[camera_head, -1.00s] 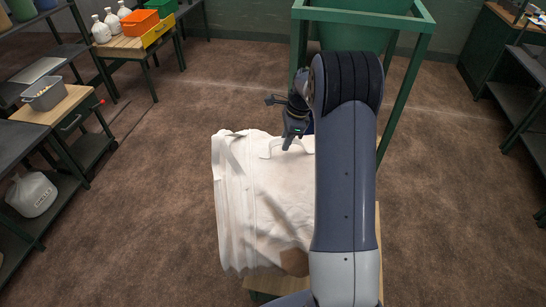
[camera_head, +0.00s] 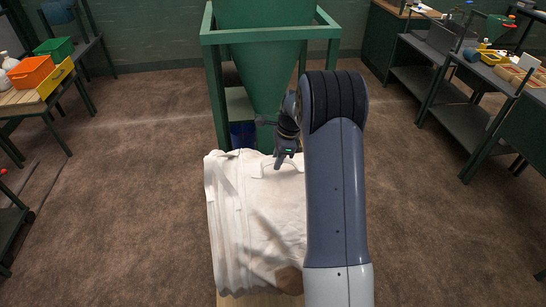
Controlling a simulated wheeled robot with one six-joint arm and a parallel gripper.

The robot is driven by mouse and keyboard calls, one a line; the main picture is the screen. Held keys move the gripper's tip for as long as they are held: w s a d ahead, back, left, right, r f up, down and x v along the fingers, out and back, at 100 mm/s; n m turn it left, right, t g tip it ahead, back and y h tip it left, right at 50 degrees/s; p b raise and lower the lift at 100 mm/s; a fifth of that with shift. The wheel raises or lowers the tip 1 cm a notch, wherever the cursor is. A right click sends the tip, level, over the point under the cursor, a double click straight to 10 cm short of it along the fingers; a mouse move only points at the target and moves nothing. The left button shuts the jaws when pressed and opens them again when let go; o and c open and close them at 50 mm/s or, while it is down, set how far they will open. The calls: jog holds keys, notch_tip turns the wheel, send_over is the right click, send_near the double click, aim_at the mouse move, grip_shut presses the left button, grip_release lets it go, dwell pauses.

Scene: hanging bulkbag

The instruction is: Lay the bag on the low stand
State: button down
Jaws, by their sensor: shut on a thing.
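The white bag (camera_head: 250,215) hangs or lies in front of me, left of my arm, with creased sides and a loop handle at its top. My gripper (camera_head: 283,160) is at the top of the bag, shut on its handle; the fingertips are small and partly dark against the hopper. A low wooden stand (camera_head: 258,300) shows as a pale strip under the bag's near edge. My arm hides the bag's right side, and the bag hides most of the stand, so I cannot tell whether the bag's full weight rests on it.
A green hopper in a frame (camera_head: 270,40) stands just beyond the bag. A wooden table with an orange bin (camera_head: 32,72) is at the left, and dark shelves (camera_head: 460,110) are at the right. Brown floor is free on both sides.

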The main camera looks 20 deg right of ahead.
aim_at(277, 177)
jog(key=shift+w+f+b, duration=0.1)
jog(key=shift+f+b, duration=2.5)
jog(key=shift+f, duration=1.3)
jog(key=c, duration=1.1)
grip_release()
jog(key=shift+f, duration=0.1)
jog(key=shift+s+f, duration=0.2)
jog(key=b+v, duration=0.1)
jog(key=v, duration=1)
jog(key=shift+w+a+r+b, duration=0.1)
jog(key=shift+b, duration=0.3)
